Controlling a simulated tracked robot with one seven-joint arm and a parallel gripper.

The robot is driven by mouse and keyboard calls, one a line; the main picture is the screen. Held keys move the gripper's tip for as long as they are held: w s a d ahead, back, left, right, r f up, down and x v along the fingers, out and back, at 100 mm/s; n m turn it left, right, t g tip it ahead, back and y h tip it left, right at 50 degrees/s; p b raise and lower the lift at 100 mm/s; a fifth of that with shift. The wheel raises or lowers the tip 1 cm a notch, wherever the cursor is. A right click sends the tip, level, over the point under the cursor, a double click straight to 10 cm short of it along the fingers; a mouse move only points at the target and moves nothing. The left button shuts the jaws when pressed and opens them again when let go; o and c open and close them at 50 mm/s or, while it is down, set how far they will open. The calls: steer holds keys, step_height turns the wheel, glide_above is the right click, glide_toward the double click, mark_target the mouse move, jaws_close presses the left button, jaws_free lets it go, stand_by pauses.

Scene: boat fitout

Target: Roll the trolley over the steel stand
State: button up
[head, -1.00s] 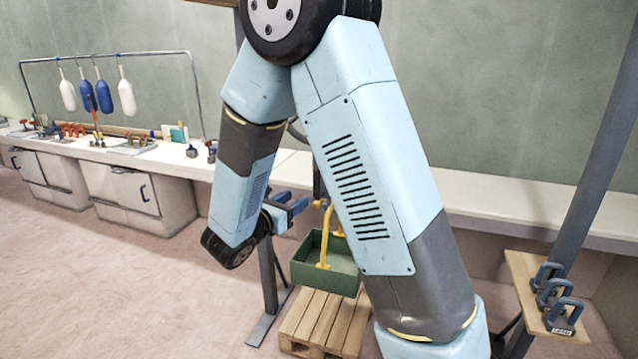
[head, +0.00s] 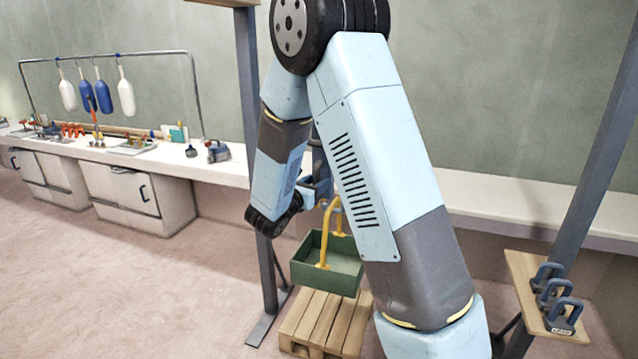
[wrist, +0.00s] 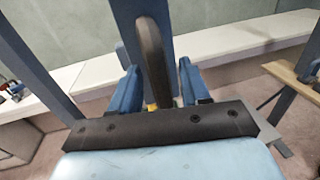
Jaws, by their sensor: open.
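My gripper (wrist: 157,72) is open, with its two blue fingers apart. A dark, rounded upright bar (wrist: 152,50) shows between them in the wrist view; I cannot tell whether they touch it. In the head view the gripper (head: 316,183) is partly hidden behind my arm, above a green tray (head: 312,276) with a yellow handle (head: 326,232). The tray is over a wooden pallet (head: 318,318); whether it hangs or rests is unclear. I cannot make out the trolley or identify the steel stand for certain.
A blue-grey post (head: 252,120) stands left of the tray, its foot on the floor. A slanted post (head: 600,160) stands at right beside a wooden shelf (head: 520,290) with blue clamps (head: 560,312). A white bench (head: 215,172) runs along the wall. The floor at left is clear.

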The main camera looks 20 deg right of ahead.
steer(key=shift+w+d, duration=0.3)
steer(key=shift+d, duration=0.1)
steer(key=shift+c, duration=0.4)
jaws_close()
